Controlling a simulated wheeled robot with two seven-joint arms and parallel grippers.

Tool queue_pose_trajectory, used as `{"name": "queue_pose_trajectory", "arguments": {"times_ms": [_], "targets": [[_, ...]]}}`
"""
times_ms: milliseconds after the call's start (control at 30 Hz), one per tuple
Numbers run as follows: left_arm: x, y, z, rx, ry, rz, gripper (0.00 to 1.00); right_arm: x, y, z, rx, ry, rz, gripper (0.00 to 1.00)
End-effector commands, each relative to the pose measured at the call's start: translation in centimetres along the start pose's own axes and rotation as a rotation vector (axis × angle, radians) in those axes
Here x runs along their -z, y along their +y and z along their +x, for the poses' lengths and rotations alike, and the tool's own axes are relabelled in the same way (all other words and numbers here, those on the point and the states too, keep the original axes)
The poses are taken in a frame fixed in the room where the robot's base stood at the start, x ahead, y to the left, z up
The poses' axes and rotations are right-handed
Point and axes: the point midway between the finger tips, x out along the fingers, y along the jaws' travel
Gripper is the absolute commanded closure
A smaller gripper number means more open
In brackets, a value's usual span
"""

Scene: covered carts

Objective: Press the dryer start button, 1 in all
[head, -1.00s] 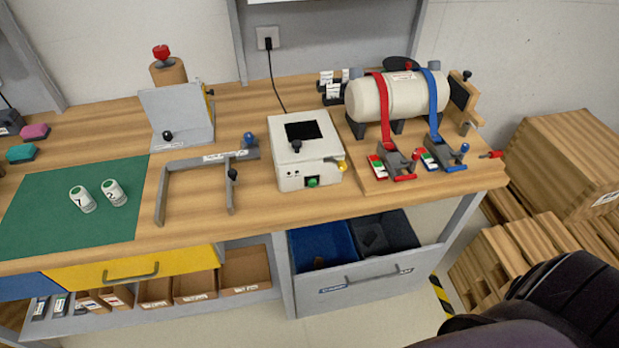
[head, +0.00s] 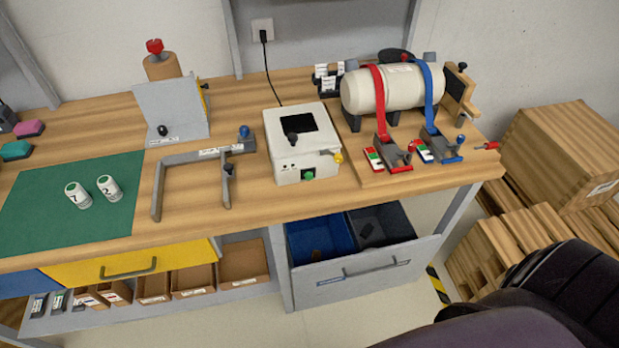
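A white box-shaped device (head: 290,160), which looks like the dryer, stands on the wooden workbench near its middle. It has a dark square window on top with a black knob (head: 292,138). A green button (head: 308,174) sits low on its front face, and a yellow knob (head: 338,157) is at its right side. A cable runs from behind it to a wall socket. Neither gripper shows in the head view; a dark part of my own arm fills the lower right corner.
Left of the device is a grey bracket frame (head: 190,163), then a green mat (head: 45,222) with two white cylinders. Right of it, a cream tank (head: 405,90) is strapped with red and blue bands. An open drawer (head: 350,283) juts out below the bench. Wooden crates (head: 560,160) stand at right.

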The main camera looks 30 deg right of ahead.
Motion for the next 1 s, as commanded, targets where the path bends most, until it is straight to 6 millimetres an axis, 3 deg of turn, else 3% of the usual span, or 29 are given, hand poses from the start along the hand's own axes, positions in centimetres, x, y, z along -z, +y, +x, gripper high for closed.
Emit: {"name": "queue_pose_trajectory", "arguments": {"times_ms": [33, 200, 1000], "targets": [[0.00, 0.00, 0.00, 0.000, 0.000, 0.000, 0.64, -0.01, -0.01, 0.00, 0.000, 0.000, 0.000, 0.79], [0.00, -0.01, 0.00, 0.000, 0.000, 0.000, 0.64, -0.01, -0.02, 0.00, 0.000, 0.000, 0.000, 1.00], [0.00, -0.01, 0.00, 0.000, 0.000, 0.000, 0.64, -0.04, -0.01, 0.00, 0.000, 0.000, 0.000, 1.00]]}}
